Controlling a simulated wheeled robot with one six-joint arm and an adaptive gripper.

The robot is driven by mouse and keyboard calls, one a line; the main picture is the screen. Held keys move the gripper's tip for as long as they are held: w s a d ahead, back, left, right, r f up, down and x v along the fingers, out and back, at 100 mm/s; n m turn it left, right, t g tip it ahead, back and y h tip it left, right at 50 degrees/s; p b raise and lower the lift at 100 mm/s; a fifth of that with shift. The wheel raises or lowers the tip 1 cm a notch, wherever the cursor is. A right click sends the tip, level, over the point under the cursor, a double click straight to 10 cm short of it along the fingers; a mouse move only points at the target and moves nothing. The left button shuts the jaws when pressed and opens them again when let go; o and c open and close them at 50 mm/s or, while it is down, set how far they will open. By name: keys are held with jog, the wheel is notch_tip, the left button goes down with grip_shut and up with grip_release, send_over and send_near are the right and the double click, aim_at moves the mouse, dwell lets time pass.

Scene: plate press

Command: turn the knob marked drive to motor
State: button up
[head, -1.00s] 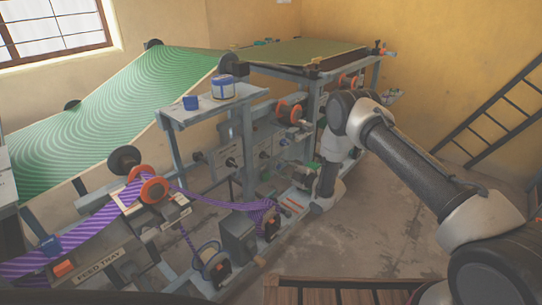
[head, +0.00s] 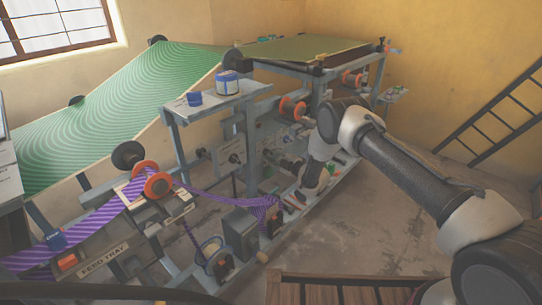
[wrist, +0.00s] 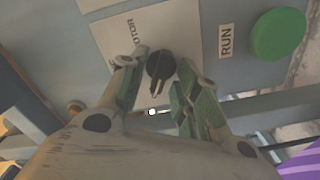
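My gripper (wrist: 160,66) is open, with one finger on each side of the knob. I cannot tell whether either finger touches it. In the head view my arm reaches to the machine's near side, and the knob cannot be made out there.
A green button (wrist: 278,34) with a RUN label (wrist: 226,40) is right of the knob. Bare floor (head: 370,230) lies right of the machine.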

grip_shut()
jog(key=shift+m, duration=0.3)
jog(key=m, duration=1)
jog(key=shift+w+d+r+m, duration=0.1)
jog(key=shift+d+m, duration=0.05)
jog(key=shift+m, duration=0.15)
jog(key=m, duration=0.6)
jog(key=shift+w, duration=0.1)
jog(key=m, duration=0.6)
jog(key=shift+w+d+m, duration=0.1)
jog(key=shift+d+m, duration=0.05)
jog(key=shift+m, duration=0.15)
